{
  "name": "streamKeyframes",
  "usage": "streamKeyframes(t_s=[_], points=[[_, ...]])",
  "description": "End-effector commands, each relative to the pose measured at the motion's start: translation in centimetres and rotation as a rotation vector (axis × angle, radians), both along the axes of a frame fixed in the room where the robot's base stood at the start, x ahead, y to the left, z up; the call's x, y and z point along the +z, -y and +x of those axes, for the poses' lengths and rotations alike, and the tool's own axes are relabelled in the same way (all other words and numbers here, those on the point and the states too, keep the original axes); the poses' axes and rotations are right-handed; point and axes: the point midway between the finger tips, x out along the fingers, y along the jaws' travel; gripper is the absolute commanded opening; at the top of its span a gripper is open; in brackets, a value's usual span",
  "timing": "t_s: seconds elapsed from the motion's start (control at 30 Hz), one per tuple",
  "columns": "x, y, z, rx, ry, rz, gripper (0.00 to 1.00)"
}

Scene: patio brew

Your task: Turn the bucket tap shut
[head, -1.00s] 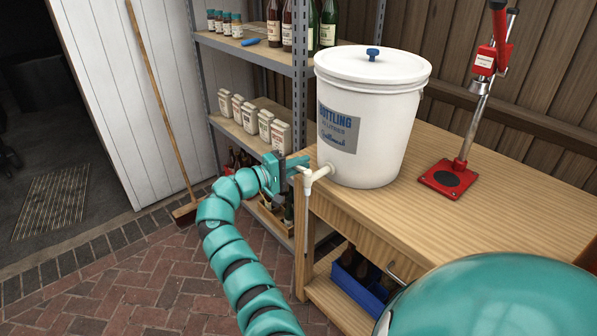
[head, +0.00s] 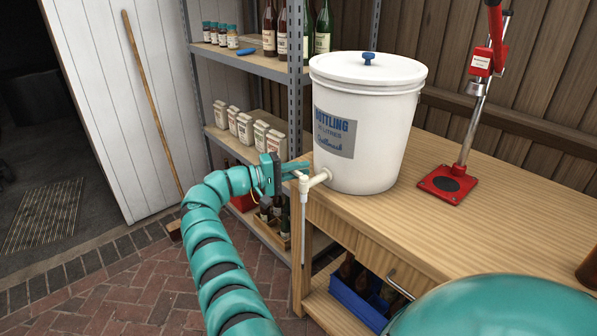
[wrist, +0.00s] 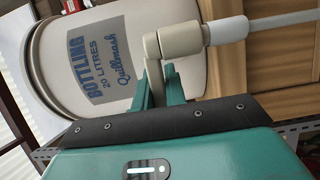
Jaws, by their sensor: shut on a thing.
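The white bottling bucket (head: 385,140) stands on the wooden bench, lid on, with a blue knob on top. Its pale tap (head: 318,178) sticks out low on the left side over the bench edge, with a thin tube (head: 304,225) hanging down from it. My gripper (head: 298,170) is at the tap from the left. In the wrist view the tap body (wrist: 180,40) shows, and its beige lever (wrist: 153,68) runs down between my fingers (wrist: 158,92). They are shut on the lever. The lever's lower end is hidden by the fingers and the gripper body.
A metal shelf (head: 265,64) with bottles and small cartons stands behind my arm. A red bottle capper (head: 447,184) stands on the bench (head: 480,230) right of the bucket. A blue crate (head: 355,300) is under the bench. A broom (head: 150,100) leans at the left.

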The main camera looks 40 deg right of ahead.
Motion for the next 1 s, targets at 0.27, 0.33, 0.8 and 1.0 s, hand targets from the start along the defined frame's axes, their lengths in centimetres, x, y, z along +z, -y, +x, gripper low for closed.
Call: streamKeyframes(t_s=[0.27, 0.33, 0.8, 1.0], points=[[-0.01, 0.07, -0.02, -0.001, 0.0, 0.0, 0.0], [-0.01, 0.06, -0.03, -0.001, 0.0, 0.0, 0.0], [0.04, -0.02, -0.03, -0.001, 0.0, 0.0, 0.35], [0.24, -0.4, -0.16, -0.003, 0.0, -0.002, 0.35]])
